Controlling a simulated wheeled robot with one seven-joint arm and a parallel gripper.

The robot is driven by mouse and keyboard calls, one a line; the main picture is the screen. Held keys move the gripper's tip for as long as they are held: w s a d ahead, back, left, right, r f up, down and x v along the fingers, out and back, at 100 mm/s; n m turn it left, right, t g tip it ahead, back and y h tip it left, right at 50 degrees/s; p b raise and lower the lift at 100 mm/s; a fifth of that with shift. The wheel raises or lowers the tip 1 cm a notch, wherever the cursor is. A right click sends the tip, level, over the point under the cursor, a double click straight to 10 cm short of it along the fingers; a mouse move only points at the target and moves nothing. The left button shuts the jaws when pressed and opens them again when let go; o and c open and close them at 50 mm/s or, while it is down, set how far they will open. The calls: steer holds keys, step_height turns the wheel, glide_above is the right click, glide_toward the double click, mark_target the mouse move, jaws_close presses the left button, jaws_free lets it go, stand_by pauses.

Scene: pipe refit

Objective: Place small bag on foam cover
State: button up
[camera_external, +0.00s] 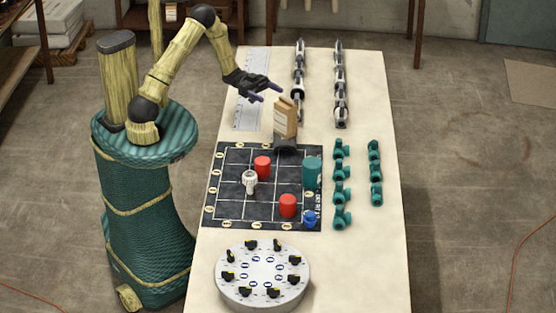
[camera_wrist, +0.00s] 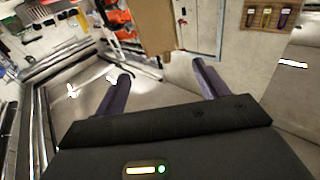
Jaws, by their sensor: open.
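The small bag (camera_external: 285,119) is a light brown, upright packet with a pale label on its front. It appears to rest on a small dark grey block (camera_external: 286,144), which looks like the foam cover, at the back edge of the black grid mat. My gripper (camera_external: 267,92) is open and empty, just behind and left of the bag's top, with its purple fingers apart. In the wrist view my gripper (camera_wrist: 160,75) shows both fingers spread with nothing between them. I cannot tell whether the tan shape above them there is the bag.
The black grid mat (camera_external: 232,190) holds red cylinders (camera_external: 263,167), a white fitting (camera_external: 249,181) and a teal cylinder (camera_external: 312,171). Teal fittings (camera_external: 341,185) stand to the right, metal pipe parts (camera_external: 340,85) behind. A round grey dial plate (camera_external: 262,295) is in front. The table's right strip is clear.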

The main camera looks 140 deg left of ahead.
steer(key=s, duration=0.3)
steer(key=shift+f, duration=0.1)
